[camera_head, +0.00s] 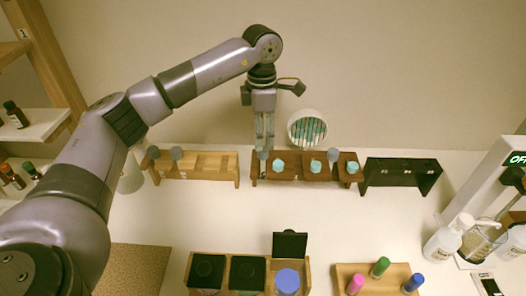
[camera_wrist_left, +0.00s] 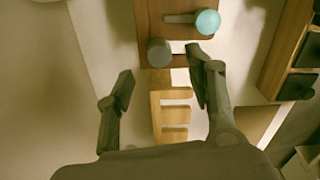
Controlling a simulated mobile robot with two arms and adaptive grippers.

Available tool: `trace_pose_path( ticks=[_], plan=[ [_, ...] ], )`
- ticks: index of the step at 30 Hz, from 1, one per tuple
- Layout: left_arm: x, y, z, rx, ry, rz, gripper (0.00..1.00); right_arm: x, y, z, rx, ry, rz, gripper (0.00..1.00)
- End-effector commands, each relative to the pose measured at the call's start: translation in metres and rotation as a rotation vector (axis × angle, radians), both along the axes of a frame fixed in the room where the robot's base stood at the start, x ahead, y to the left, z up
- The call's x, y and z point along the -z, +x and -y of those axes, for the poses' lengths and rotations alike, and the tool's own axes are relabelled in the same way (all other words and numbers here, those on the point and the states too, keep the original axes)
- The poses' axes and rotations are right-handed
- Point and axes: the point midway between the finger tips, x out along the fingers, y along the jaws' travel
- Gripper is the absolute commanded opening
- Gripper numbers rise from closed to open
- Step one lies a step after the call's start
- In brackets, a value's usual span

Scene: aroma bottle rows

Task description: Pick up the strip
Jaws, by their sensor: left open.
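A white round holder (camera_head: 292,130) against the back wall holds several thin strips (camera_head: 312,130) with teal and pale stripes. No strip shows clearly in the left wrist view. My left gripper (camera_head: 264,146) points down just left of the holder, above the left end of the dark brown rack (camera_head: 296,172). It is open, and I see nothing between its fingers. In the left wrist view the open fingers (camera_wrist_left: 160,86) spread below a grey-topped item (camera_wrist_left: 159,52) in the brown rack. My right gripper is out of view.
Teal-topped items (camera_head: 315,166) stand in the brown rack. A light wooden rack (camera_head: 208,165) is left, an empty-looking black rack (camera_head: 400,170) right. Boxes with dark lids (camera_head: 207,270) and coloured tubes (camera_head: 381,266) are in front. The white middle is clear.

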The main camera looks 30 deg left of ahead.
Motion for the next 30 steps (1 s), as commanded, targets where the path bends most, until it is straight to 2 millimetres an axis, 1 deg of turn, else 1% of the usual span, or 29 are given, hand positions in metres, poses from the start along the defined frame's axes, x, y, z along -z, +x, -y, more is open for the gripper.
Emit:
trace_pose_path(
  ticks=[4, 8, 9, 12, 15, 20, 23, 30],
  plan=[
    [0.011, 0.0, 0.0, 0.0, 0.001, -0.004, 0.49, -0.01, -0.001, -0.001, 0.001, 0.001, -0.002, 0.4],
    [0.03, 0.001, 0.002, 0.001, 0.0, -0.005, 0.49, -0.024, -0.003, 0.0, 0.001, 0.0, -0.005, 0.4],
    [0.037, 0.001, 0.001, 0.0, 0.001, -0.004, 0.49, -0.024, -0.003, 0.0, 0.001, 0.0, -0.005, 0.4],
    [0.049, 0.001, 0.001, 0.0, 0.0, -0.003, 0.49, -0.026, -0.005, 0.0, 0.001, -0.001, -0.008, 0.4],
    [0.053, 0.002, 0.002, 0.001, -0.001, 0.001, 0.49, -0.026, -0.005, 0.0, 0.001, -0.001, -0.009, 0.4],
    [0.054, 0.002, 0.002, 0.001, -0.001, 0.001, 0.49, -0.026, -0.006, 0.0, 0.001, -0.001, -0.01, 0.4],
    [0.054, 0.002, 0.002, 0.001, 0.0, 0.0, 0.44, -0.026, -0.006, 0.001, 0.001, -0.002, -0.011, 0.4],
    [0.054, 0.002, 0.002, 0.001, -0.001, 0.001, 0.28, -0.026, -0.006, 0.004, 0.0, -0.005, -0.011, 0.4]
  ],
)
